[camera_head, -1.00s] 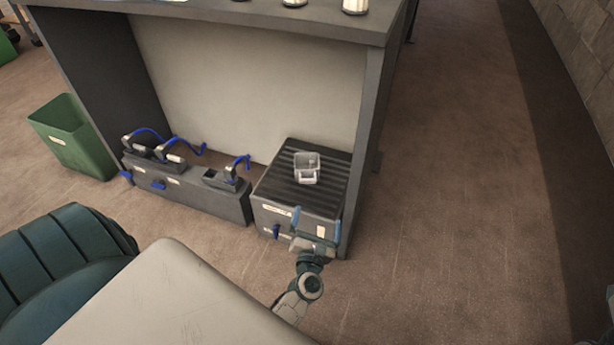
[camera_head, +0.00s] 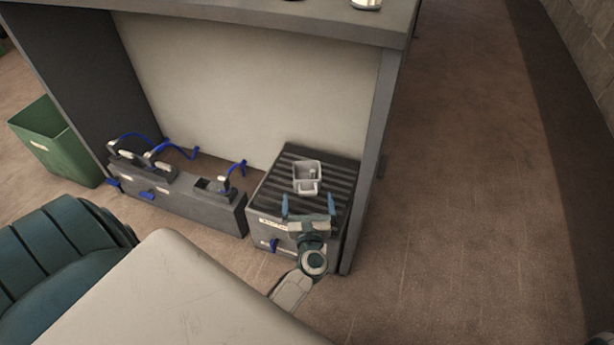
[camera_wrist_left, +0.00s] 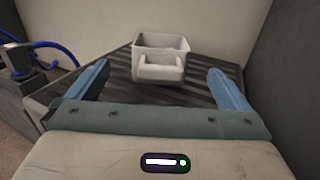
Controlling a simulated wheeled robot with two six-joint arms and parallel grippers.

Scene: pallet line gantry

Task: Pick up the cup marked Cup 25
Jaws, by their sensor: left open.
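A small white-grey square cup (camera_head: 307,177) with a handle on its near side stands upright on the ribbed dark top of a grey box (camera_head: 268,200). No mark on the cup is readable. My left gripper (camera_head: 308,205) is open and empty just in front of the cup. In the left wrist view, the cup (camera_wrist_left: 160,58) is ahead of and between the blue fingers (camera_wrist_left: 158,88), its handle facing me, with a gap left between.
The box stands under a bench (camera_head: 270,15), close to its right leg (camera_head: 370,170). A low grey unit with blue cables (camera_head: 205,212) stands to the left. A green bin (camera_head: 58,143) is further left. Open floor (camera_head: 460,200) lies to the right.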

